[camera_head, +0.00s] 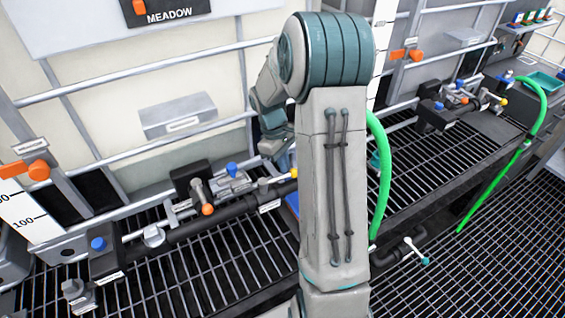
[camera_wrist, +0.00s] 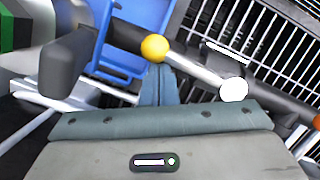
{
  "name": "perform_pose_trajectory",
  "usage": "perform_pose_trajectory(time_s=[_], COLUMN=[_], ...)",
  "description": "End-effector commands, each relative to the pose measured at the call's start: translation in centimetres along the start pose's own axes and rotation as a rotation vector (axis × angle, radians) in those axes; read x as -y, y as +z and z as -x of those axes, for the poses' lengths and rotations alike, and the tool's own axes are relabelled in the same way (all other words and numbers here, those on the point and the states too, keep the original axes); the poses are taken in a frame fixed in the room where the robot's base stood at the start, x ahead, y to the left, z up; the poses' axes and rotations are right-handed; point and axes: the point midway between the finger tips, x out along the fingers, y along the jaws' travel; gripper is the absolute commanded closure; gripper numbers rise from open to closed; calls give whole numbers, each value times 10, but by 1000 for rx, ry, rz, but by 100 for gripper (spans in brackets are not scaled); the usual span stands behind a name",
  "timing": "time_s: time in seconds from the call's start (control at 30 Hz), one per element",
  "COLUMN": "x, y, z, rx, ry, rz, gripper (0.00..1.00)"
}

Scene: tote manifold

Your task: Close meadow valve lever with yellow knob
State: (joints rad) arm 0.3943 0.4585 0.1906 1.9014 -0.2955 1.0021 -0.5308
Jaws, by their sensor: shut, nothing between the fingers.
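The yellow knob (camera_wrist: 155,47) sits at the end of a pale lever bar (camera_wrist: 195,70) in the wrist view. The bar slants down right toward a round white end (camera_wrist: 234,89). My gripper (camera_wrist: 158,68) is shut and empty, its teal fingertips right at the near side of the knob; I cannot tell whether they touch. In the head view the yellow knob (camera_head: 294,173) shows just left of my forearm, on the dark pipe manifold (camera_head: 225,212) below the MEADOW sign (camera_head: 169,15). My arm hides much of the gripper there.
A blue tote (camera_wrist: 125,60) lies close beyond the knob. Along the manifold are an orange knob (camera_head: 207,209) and blue knobs (camera_head: 232,169). A green hose (camera_head: 384,185) runs right of my arm. Metal rails (camera_head: 150,68) cross behind. Dark grating (camera_head: 440,285) is open at lower right.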

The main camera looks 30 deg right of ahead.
Motion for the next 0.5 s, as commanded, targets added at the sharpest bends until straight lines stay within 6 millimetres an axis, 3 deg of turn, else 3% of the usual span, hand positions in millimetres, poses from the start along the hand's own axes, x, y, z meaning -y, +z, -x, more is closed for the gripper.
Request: perform_pose_trajectory(time_s=[0.1, 0.5], x=[3, 3], y=[10, 11], z=[-3, 0], rx=[2, 1], ry=[-3, -3], rz=[-14, -12], gripper=[100, 100])
